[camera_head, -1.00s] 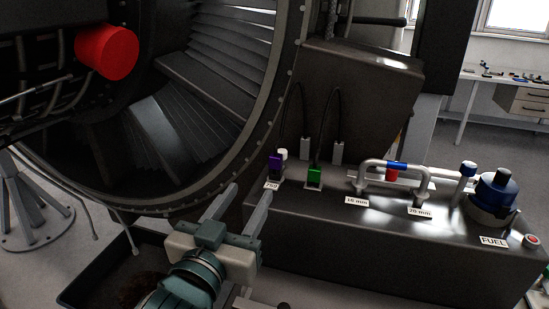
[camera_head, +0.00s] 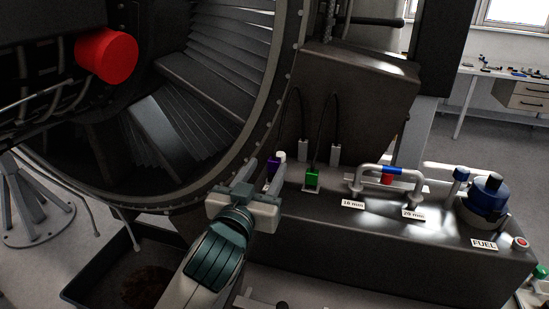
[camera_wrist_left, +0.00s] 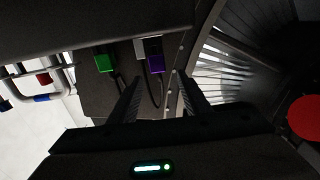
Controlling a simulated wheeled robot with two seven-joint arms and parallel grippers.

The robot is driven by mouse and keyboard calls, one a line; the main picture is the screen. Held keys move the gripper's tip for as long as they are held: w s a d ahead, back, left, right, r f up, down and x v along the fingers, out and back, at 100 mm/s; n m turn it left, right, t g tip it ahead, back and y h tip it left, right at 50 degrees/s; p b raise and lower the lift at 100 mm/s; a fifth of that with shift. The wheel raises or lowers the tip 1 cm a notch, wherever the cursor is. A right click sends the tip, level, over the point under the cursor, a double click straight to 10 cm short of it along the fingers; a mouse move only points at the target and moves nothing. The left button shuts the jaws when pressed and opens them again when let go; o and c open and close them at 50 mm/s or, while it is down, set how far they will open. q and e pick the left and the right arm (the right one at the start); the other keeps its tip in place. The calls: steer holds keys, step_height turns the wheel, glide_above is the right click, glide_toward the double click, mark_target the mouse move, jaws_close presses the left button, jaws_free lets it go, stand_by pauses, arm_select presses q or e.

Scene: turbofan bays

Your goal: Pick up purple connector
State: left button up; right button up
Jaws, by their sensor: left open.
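The purple connector (camera_head: 272,168) stands upright at the left end of the dark bench block, with a white part (camera_head: 282,155) beside it. My left gripper (camera_head: 267,174) is open. In the head view its fingers appear on either side of the purple connector and partly cover it. In the left wrist view the purple connector (camera_wrist_left: 155,64) lies ahead, between the lines of the two open fingers (camera_wrist_left: 158,78), just beyond their tips. I see no contact. My right gripper is not in view.
A green connector (camera_head: 312,178) with a black cable stands just right of the purple one. Farther right are a pipe handle (camera_head: 391,171) and a blue cap (camera_head: 487,196). The engine casing ring (camera_head: 262,110) rises close on the left. A dark tray (camera_head: 105,272) lies below.

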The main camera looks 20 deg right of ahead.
mark_target(273, 160)
arm_select(q)
steer(key=shift+w+d, duration=0.3)
steer(key=shift+w, duration=0.15)
steer(key=shift+w+d+p, duration=0.25)
steer(key=shift+w+p, duration=0.05)
steer(key=shift+p, duration=0.1)
steer(key=p+x, duration=0.2)
steer(key=x, duration=0.1)
steer(key=shift+w+d+f, duration=0.15)
steer(key=shift+w+d, duration=0.05)
steer(key=shift+d, duration=0.05)
steer(key=shift+w+d+f, duration=0.1)
steer(key=shift+w+d, duration=0.15)
steer(key=shift+w, duration=0.05)
jaws_close()
